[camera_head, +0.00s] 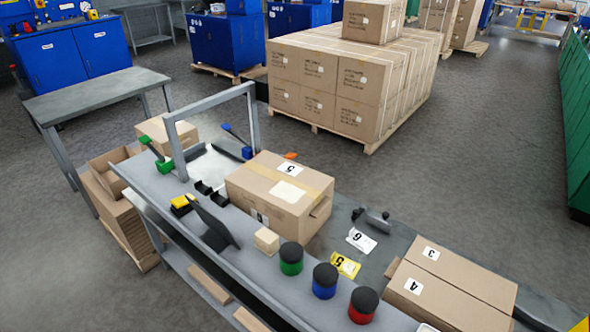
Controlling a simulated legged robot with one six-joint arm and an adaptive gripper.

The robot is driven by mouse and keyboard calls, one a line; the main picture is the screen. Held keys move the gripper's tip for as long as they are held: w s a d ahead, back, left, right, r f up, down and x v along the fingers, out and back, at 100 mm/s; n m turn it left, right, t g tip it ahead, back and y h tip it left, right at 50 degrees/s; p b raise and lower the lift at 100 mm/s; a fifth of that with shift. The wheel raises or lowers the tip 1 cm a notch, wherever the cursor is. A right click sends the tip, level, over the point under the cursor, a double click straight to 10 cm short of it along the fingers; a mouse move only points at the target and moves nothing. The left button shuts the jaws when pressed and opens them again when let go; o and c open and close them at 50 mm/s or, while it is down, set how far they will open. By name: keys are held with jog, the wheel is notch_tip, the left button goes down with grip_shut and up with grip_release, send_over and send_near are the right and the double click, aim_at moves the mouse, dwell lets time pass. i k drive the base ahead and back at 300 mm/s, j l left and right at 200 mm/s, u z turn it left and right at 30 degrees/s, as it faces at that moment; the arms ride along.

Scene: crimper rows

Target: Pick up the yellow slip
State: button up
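The yellow slip (345,265) lies flat on the grey bench, marked with a black figure that looks like a 5. It is to the right of the green-banded black-lidded container and just below a white slip (361,240) with a figure on it. Its lower left part comes close to the blue-banded container in the picture. Nothing covers its middle. My gripper is not seen in this view.
A taped carton (281,195) stands left of the slips. Green, blue and red banded containers (325,281) line the front. Cartons marked 3 and 4 (450,288) lie right. A dark metal tool (371,219) sits behind. A metal frame (211,102) rises at left.

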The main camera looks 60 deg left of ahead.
aim_at(349, 269)
jog(key=k+j+u, duration=0.15)
jog(key=j+u, duration=0.55)
jog(key=j, duration=0.2)
jog(key=j+u, duration=0.35)
jog(key=k+j, duration=0.05)
jog(key=j, duration=0.1)
